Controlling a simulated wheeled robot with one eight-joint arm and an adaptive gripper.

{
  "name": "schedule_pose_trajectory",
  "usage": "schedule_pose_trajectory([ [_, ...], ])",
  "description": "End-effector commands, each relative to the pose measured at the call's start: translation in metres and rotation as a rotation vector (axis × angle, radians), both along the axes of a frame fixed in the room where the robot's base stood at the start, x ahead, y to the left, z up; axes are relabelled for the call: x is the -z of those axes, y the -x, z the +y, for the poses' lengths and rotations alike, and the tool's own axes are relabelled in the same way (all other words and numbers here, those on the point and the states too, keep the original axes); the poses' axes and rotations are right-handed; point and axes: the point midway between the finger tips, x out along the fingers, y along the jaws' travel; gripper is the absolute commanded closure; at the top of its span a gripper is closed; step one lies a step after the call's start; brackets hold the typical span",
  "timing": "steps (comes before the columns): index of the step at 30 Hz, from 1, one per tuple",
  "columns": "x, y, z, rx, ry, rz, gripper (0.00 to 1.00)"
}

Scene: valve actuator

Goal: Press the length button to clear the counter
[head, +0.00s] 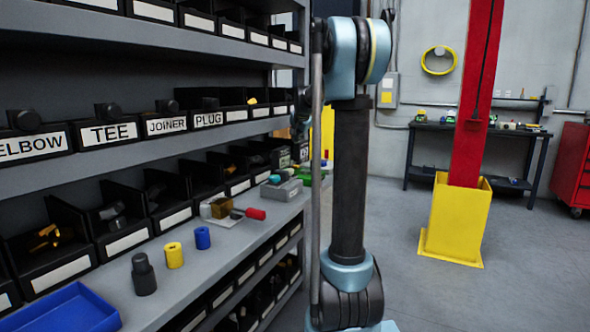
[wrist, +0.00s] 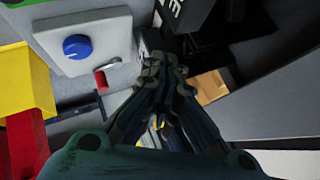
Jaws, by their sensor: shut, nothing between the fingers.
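A light grey box (wrist: 105,42) with a round blue knob (wrist: 77,47) is at the upper left of the wrist view. A small red cylindrical part (wrist: 101,79) shows at its lower edge. I cannot read any label that marks a length button, and no counter display is legible. In the head view a grey box (head: 283,190) stands at the far end of the shelf. My gripper (wrist: 163,68) is shut and empty, with its fingertips just right of the red part in the picture. Any contact cannot be told.
A red-handled part (head: 254,214) lies on the shelf beside a brass-coloured block (head: 222,207). Labelled black bins line the shelves. Yellow (head: 174,255) and blue (head: 202,238) cylinders and a blue tray (head: 68,312) are nearer. Open floor lies right, around a red post (head: 474,110).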

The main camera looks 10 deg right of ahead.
Motion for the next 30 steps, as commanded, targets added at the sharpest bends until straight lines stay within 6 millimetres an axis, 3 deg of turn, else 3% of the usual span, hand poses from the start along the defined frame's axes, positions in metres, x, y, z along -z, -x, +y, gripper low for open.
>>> schedule_pose_trajectory([
  [7,0.01,0.0,0.0,0.001,0.0,0.001,1.0],
  [21,0.064,0.0,-0.001,0.001,0.0,0.001,1.0],
  [30,0.085,0.0,-0.001,0.001,0.0,0.001,1.0],
])
